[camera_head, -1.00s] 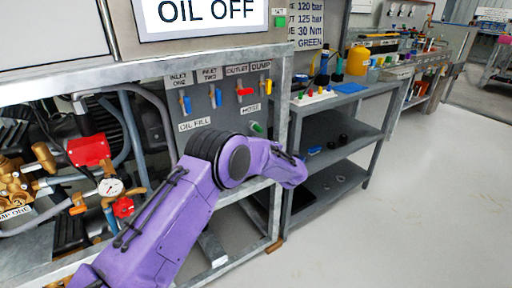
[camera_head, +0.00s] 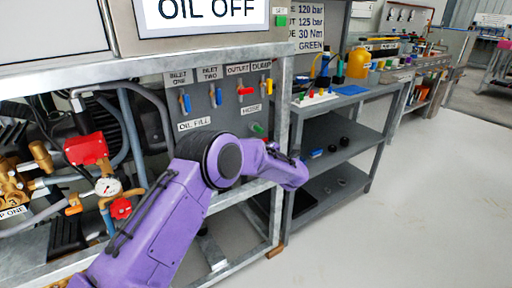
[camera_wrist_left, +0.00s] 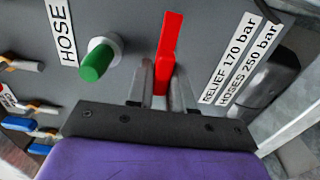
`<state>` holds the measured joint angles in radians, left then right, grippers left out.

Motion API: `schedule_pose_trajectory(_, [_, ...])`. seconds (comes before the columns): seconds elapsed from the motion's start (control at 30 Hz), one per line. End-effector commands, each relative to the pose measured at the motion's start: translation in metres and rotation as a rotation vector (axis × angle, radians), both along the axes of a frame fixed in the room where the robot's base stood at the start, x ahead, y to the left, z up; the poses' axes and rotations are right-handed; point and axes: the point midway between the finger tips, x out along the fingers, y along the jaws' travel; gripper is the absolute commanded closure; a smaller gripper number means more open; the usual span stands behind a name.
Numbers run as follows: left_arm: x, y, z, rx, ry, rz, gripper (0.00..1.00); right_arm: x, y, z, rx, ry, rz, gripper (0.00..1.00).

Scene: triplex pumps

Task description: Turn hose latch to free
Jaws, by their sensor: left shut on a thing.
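A red lever (camera_wrist_left: 168,48) stands out from the grey panel in the left wrist view, beside a green knob (camera_wrist_left: 98,62) under a HOSE label (camera_wrist_left: 64,32). My left gripper (camera_wrist_left: 161,82) is shut on the red lever, with one finger on each side of it. No label names the lever as the hose latch. In the head view the green knob (camera_head: 257,128) shows below the HOSE label, and my purple left arm hides most of the area below it. My right gripper is not in view.
Blue, red and yellow valve handles (camera_head: 245,91) line the panel above. A label strip (camera_wrist_left: 240,62) reads relief and hoses pressures. A grey shelf unit (camera_head: 345,140) stands to the right, with open floor (camera_head: 430,190) beyond it.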

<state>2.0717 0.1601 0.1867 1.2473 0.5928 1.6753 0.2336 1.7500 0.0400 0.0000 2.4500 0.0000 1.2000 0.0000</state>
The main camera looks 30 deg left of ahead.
Motion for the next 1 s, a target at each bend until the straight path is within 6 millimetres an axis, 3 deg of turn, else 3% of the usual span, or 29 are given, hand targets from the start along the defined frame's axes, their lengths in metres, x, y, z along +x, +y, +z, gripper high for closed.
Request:
schedule_pose_trajectory(0.17, [0.000,-0.001,-0.001,-0.003,0.001,-0.001,1.00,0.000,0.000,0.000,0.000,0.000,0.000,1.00])
schedule_pose_trajectory(0.2, [0.000,-0.001,-0.001,-0.003,0.001,-0.001,0.69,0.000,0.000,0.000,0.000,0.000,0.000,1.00])
schedule_pose_trajectory(0.23, [0.000,-0.001,-0.001,-0.002,0.001,-0.001,0.60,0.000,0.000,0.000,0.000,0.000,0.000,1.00])
schedule_pose_trajectory(0.57, [-0.001,-0.004,0.000,-0.001,0.001,-0.001,0.58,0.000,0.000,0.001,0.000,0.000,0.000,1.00])
schedule_pose_trajectory(1.0, [-0.035,-0.087,0.000,0.001,0.002,-0.005,0.58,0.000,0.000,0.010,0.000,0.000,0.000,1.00])
